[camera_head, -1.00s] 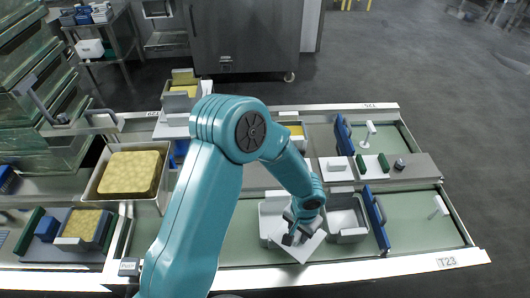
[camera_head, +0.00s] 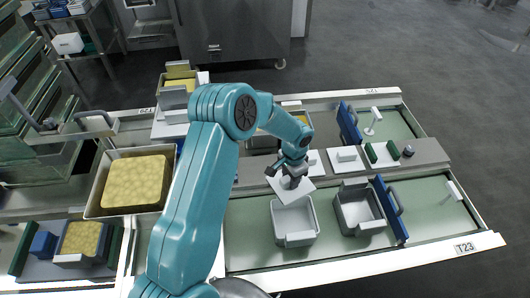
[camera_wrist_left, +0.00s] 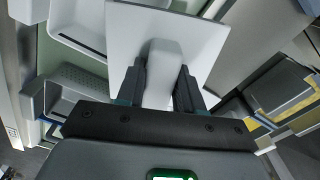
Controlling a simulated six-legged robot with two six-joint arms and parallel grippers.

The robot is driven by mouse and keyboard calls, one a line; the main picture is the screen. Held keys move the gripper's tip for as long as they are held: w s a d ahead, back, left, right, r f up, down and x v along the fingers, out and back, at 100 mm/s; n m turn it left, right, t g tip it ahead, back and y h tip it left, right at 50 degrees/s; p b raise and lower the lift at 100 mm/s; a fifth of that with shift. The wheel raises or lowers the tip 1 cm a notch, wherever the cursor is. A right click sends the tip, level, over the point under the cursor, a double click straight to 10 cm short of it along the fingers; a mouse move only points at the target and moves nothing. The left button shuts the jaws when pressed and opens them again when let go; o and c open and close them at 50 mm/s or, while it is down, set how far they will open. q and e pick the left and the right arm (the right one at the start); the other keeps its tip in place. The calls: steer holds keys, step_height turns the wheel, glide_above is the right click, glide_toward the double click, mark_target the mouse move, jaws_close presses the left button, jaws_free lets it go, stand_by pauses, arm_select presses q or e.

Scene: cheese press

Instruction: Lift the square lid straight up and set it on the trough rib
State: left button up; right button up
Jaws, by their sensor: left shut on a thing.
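My left gripper (camera_head: 291,177) is shut on the upright handle of the white square lid (camera_head: 287,198). It holds the lid near the grey trough rib (camera_head: 428,154), by the far end of an open white mould (camera_head: 295,225). I cannot tell if the lid touches the rib. In the left wrist view, the lid (camera_wrist_left: 205,36) spreads out beyond the fingers (camera_wrist_left: 160,82), with its pale handle (camera_wrist_left: 163,60) between them. The gripper and arm hide part of the lid and rib. My right gripper is not in view.
A second open grey mould (camera_head: 360,212) stands to the right, beside a blue plate (camera_head: 391,210). Small white and green items (camera_head: 382,152) occupy the rib further right. A large cheese tray (camera_head: 92,205) stands left. Green trough floor (camera_head: 425,205) is clear at right.

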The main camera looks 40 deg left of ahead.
arm_select(q)
steer(key=w+a+m+b, duration=0.2)
steer(key=w+a+m, duration=0.15)
steer(key=a, duration=1.05)
steer(key=shift+m, duration=0.45)
steer(key=shift+s+f+b, duration=0.25)
steer(key=shift+f+b, duration=0.35)
steer(key=shift+f, duration=1.1)
steer(key=shift+s+f+b, duration=0.2)
steer(key=shift+f+b, duration=0.35)
steer(key=shift+f, duration=1.1)
steer(key=shift+f+b, duration=0.4)
steer(key=shift+b, duration=0.05)
steer(key=o, duration=1.2)
steer(key=shift+r, duration=0.1)
steer(key=shift+r+p, duration=1.35)
steer(key=shift+r, duration=1.65)
